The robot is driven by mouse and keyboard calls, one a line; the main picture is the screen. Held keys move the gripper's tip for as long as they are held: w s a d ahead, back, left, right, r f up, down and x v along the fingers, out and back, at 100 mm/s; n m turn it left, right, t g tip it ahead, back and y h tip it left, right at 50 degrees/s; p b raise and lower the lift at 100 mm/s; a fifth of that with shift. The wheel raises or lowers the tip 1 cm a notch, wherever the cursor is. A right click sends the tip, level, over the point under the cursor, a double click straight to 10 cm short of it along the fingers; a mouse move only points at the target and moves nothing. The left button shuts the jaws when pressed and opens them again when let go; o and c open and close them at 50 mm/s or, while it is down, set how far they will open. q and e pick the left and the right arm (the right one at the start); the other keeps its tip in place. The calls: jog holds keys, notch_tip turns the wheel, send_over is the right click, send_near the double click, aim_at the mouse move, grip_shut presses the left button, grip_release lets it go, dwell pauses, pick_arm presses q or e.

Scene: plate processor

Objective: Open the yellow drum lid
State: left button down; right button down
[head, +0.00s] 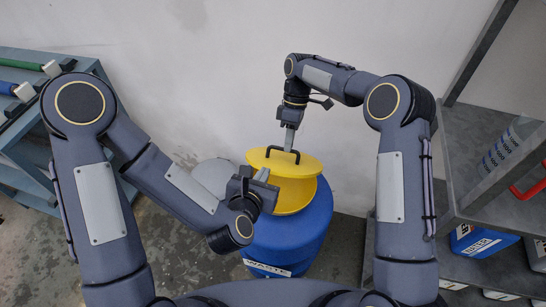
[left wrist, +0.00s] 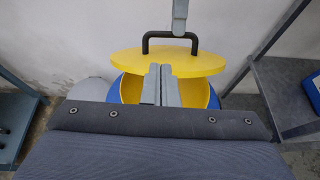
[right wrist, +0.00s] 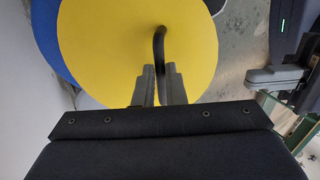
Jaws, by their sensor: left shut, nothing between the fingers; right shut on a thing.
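The yellow drum lid (head: 310,165) is raised off the blue waste drum (head: 290,238), with the yellow funnel-like inside showing beneath it. It also shows in the left wrist view (left wrist: 130,64), with a gap under it. My right gripper (head: 289,148) is shut on the lid's black handle (head: 270,150) from above; the handle shows between its fingertips in the right wrist view (right wrist: 159,45). My left gripper (head: 265,175) is shut and empty at the near left of the drum's opening, close under the lid's front edge. In the left wrist view its fingers (left wrist: 161,70) overlap the opening; contact is unclear.
A grey shelf (head: 480,185) with containers stands at the right. A blue-grey workbench (head: 45,150) stands at the left. A pale wall (head: 200,90) is close behind the drum. A round grey disc (head: 212,175) is left of the drum.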

aim_at(276, 148)
jog(key=shift+w+d+f, duration=0.3)
jog(key=shift+w+f, duration=0.05)
jog(key=shift+f, duration=0.1)
pick_arm(q)
jog(key=shift+n, duration=0.4)
jog(key=x, duration=1)
jog(key=shift+f, duration=0.15)
jog(key=shift+w+d+r, duration=0.2)
jog(key=shift+w+r, duration=0.45)
jog(key=shift+w, duration=0.15)
jog(key=shift+w+f, duration=0.15)
pick_arm(e)
jog(key=c, duration=1.5)
grip_release()
jog(key=shift+w, duration=0.1)
pick_arm(q)
jog(key=shift+f, duration=0.1)
pick_arm(e)
jog(key=shift+a+r, duration=0.1)
jog(key=shift+a, duration=0.05)
pick_arm(q)
jog(key=shift+a, duration=0.1)
pick_arm(e)
jog(key=shift+r, duration=0.1)
